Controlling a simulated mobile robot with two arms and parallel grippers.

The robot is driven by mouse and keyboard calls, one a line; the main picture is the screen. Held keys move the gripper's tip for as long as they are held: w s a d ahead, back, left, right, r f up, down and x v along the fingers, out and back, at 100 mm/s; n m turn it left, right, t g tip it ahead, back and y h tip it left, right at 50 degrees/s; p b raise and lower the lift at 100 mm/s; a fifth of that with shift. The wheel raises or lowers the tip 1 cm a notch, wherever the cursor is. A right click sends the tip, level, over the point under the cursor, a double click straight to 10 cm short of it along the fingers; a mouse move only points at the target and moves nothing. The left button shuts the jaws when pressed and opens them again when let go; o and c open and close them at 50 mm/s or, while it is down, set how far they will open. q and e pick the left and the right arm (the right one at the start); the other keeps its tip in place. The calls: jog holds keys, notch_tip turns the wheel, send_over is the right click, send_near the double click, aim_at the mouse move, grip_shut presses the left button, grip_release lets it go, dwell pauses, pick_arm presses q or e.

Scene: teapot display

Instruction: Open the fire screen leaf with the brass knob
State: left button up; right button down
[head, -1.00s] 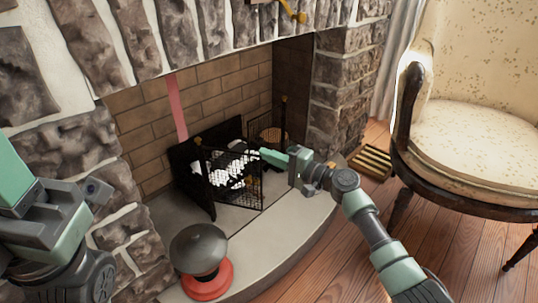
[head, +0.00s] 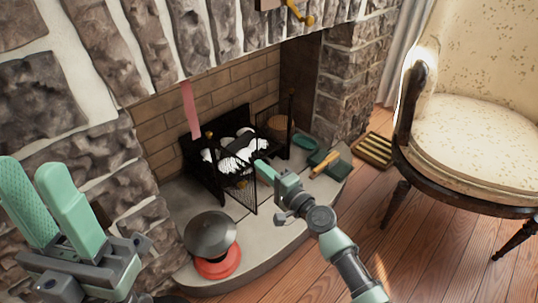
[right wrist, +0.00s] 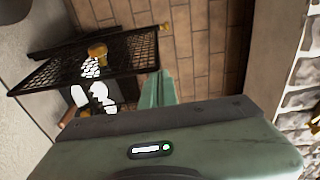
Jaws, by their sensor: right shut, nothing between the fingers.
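The black mesh fire screen stands in the fireplace opening. Its near leaf (head: 240,190) juts out over the hearth, and another mesh leaf (head: 273,120) stands further right. In the right wrist view a mesh leaf (right wrist: 130,52) fills the upper left, with the brass knob (right wrist: 97,51) in front of it. My right gripper (head: 262,170) is shut and empty beside the near leaf's outer edge; I cannot tell whether it touches. Its fingers (right wrist: 157,88) show right of the knob, apart from it. My left gripper (head: 35,180) is open and empty at the far left.
White logs (head: 235,148) lie behind the screen. A dark-domed object on a red base (head: 217,268) stands on the pale hearth. Green items (head: 328,162) lie at its right end. A slatted tray (head: 375,150) and a cream armchair (head: 475,130) stand right.

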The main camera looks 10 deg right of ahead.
jog(key=shift+s+a, duration=0.85)
jog(key=shift+a, duration=0.3)
